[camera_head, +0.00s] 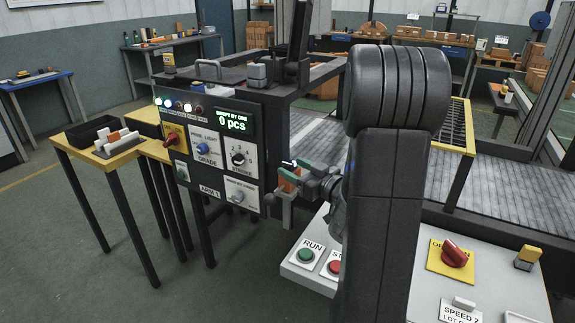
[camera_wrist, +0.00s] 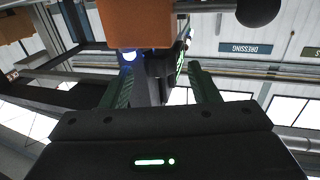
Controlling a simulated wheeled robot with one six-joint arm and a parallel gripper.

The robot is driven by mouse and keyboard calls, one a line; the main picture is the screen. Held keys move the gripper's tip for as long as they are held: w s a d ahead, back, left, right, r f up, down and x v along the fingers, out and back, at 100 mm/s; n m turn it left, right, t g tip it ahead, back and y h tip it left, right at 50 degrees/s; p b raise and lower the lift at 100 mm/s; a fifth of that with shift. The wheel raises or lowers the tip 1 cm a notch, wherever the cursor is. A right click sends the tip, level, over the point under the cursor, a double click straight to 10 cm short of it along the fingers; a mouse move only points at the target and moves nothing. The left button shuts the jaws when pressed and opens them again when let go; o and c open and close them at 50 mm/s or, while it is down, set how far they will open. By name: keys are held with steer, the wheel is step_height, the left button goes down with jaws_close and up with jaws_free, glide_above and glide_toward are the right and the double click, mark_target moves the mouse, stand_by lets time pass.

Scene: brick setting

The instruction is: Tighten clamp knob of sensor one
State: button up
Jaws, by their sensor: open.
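My gripper (camera_head: 292,174) is open beside the control cabinet, its green-edged fingers at a small orange block. In the wrist view, my gripper (camera_wrist: 165,90) has its two green fingers spread apart. The orange block (camera_wrist: 140,22), which looks like a sensor body, fills the top middle, with a bluish light (camera_wrist: 128,56) below it. A dark part (camera_wrist: 160,72) shows between the fingers; I cannot tell if it is the clamp knob or whether a finger touches it. A black round knob (camera_wrist: 258,10) is at the top right. A grey bracket (camera_head: 287,212) hangs below the block in the head view.
The cabinet panel (camera_head: 205,150) carries dials and a green display (camera_head: 233,121) reading 0 pcs. A console with RUN button (camera_head: 306,256) and red rotary switch (camera_head: 455,254) stands in front. A conveyor (camera_head: 520,195) is at right, a yellow-topped side table (camera_head: 118,160) at left.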

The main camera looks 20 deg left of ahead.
mark_target(292, 167)
steer(key=shift+x, duration=1.65)
steer(key=c, duration=1)
steer(key=shift+o, duration=0.2)
steer(key=shift+s, duration=0.1)
